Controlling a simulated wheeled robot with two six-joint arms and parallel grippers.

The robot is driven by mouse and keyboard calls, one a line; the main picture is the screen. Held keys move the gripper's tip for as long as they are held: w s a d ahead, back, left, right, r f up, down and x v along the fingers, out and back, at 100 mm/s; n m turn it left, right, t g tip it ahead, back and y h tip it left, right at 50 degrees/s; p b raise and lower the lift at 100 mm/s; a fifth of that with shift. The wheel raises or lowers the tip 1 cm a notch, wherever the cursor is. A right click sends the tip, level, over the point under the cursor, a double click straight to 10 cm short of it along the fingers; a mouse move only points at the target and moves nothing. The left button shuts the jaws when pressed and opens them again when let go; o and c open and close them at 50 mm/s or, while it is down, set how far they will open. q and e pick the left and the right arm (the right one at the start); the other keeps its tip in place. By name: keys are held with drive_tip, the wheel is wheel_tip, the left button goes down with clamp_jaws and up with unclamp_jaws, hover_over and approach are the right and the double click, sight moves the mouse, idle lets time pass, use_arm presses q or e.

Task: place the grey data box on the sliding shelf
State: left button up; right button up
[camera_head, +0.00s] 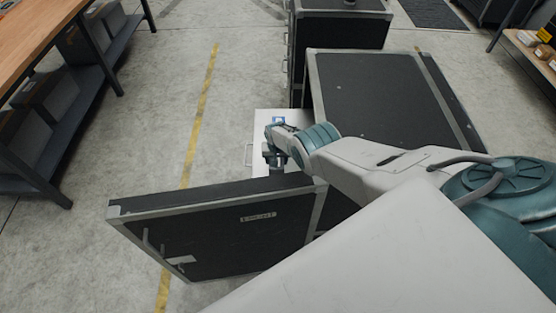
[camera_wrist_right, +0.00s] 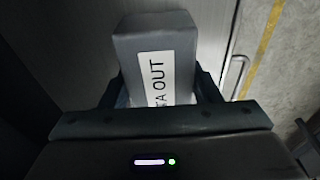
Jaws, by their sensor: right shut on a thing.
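The grey data box (camera_wrist_right: 155,47) has a white label reading "...TA OUT" and sits between the fingers of my right gripper (camera_wrist_right: 160,98) in the right wrist view. In the head view my right gripper (camera_head: 274,157) is over the pale sliding shelf (camera_head: 262,117), which is pulled out of the black case (camera_head: 370,95). The shelf's grey surface (camera_wrist_right: 75,45) lies behind the box in the wrist view. I cannot tell whether the box touches it. The box is mostly hidden by the gripper in the head view. My left gripper is not in view.
The case's open black door (camera_head: 220,228) stands in front of the shelf, close to my right gripper. A handle (camera_wrist_right: 234,76) is on the shelf's edge. Another black case (camera_head: 342,30) stands behind. A wooden bench (camera_head: 35,30) is at left; the floor between is clear.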

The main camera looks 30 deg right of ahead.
drive_tip(key=shift+d+f, duration=0.15)
drive_tip(key=shift+f, duration=0.25)
wheel_tip(320, 180, down, 3)
drive_tip(key=b, duration=0.2)
drive_tip(key=shift+s+r+b, duration=0.15)
drive_tip(key=shift+r+b, duration=0.05)
drive_tip(key=shift+b, duration=0.1)
drive_tip(key=shift+f, duration=0.15)
drive_tip(key=shift+w, duration=0.2)
drive_tip(key=shift+s+f, duration=0.1)
drive_tip(key=shift+f, duration=0.05)
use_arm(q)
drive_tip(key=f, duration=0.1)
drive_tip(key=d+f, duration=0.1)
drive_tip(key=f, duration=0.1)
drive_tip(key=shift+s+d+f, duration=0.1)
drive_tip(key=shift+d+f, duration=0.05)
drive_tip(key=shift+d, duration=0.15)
use_arm(e)
drive_tip(key=o, duration=1.4)
